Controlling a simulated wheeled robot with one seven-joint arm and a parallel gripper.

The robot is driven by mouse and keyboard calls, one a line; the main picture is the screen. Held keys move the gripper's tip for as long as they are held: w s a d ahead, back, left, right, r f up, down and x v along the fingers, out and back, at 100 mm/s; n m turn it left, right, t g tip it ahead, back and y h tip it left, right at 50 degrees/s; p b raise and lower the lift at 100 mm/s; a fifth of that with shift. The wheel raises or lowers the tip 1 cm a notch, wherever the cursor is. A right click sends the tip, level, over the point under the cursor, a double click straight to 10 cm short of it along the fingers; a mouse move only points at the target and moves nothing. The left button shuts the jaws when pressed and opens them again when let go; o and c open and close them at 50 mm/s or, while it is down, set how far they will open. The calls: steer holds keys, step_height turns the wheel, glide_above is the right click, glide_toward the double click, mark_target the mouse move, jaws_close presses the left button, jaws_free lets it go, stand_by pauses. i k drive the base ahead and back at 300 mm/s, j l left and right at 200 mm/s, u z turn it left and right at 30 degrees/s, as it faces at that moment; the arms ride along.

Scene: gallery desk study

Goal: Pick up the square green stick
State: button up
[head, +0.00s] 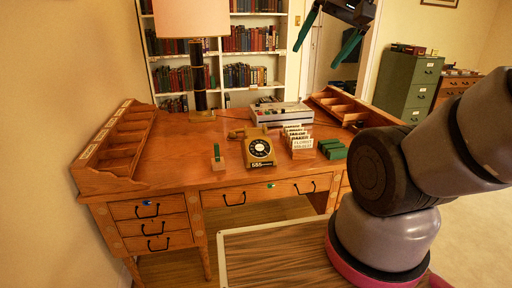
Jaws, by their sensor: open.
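A small upright green stick (217,152) stands in a pale block-like base (218,164) near the front edge of the wooden desk (180,160), left of the telephone. Whether it is square in section is too small to tell. Several dark green blocks (332,149) lie on the desk right of the card holder. My gripper (328,36) is at the top of the view, high above the desk's back right, with its two green fingers spread apart and nothing between them. It is far from the green stick.
A yellow rotary telephone (259,149), a holder of white cards (299,143), a grey machine (281,114) and a lamp (198,75) stand on the desk. Raised wooden organizers flank it. My arm spans the right side. The desk's left middle is clear.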

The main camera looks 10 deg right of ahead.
mark_target(217, 155)
steer(key=i+l+u, duration=0.65)
steer(key=i, duration=0.15)
steer(key=i+j, duration=0.05)
